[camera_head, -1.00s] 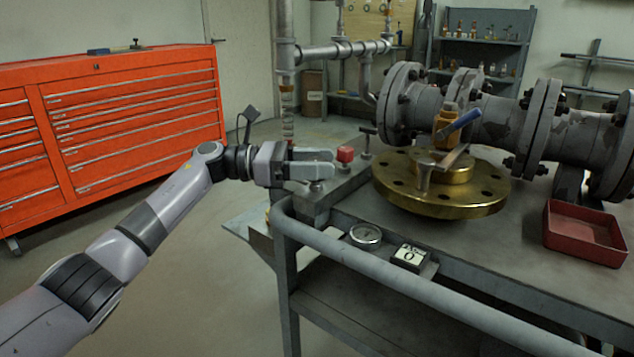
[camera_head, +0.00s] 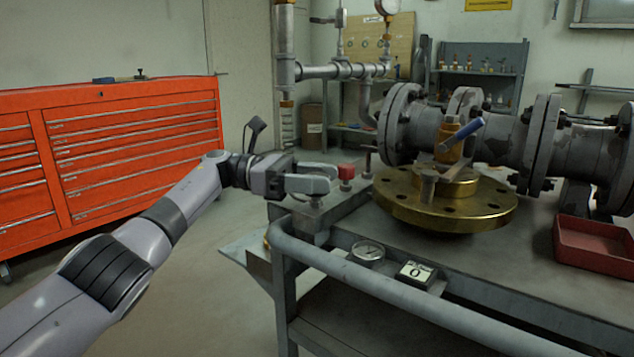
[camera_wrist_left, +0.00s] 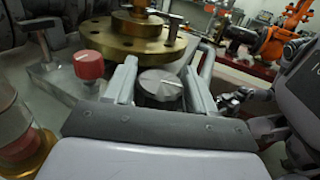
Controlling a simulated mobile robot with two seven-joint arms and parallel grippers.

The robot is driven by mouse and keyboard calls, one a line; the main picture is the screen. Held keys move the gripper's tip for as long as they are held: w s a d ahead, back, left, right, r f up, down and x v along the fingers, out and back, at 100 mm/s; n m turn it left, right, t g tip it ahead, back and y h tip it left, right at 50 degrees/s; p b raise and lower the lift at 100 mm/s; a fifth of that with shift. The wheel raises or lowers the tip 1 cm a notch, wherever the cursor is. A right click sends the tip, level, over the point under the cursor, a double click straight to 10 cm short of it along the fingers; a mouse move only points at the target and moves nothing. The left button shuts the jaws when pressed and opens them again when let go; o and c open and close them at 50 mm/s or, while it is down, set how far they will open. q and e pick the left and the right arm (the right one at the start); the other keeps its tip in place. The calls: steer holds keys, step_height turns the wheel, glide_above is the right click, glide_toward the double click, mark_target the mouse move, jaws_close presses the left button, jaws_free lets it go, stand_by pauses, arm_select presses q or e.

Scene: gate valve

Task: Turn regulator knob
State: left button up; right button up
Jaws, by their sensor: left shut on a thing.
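A round dark knob with a flat silver top and a pointer line (camera_wrist_left: 162,83) stands between the fingers of my left gripper (camera_wrist_left: 160,88) in the left wrist view. The gripper is shut on the knob, one finger on each side. In the head view my left gripper (camera_head: 310,179) reaches in from the left over the left end of the grey bench (camera_head: 345,208). There its fingers mostly hide the knob. A red knob (camera_head: 346,171) stands just past the fingertips; it also shows in the left wrist view (camera_wrist_left: 88,65). I make out no right gripper.
A brass flange (camera_head: 440,212) with a blue-handled valve (camera_head: 465,133) stands right of the gripper. A rail (camera_head: 400,296) runs along the bench front, near a dial gauge (camera_head: 367,250) and a counter block (camera_head: 415,272). A red tray (camera_head: 592,247) lies at right.

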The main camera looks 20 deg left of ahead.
stand_by(0.5)
arm_select(q)
steer(key=o, duration=0.9)
steer(key=shift+o, duration=0.2)
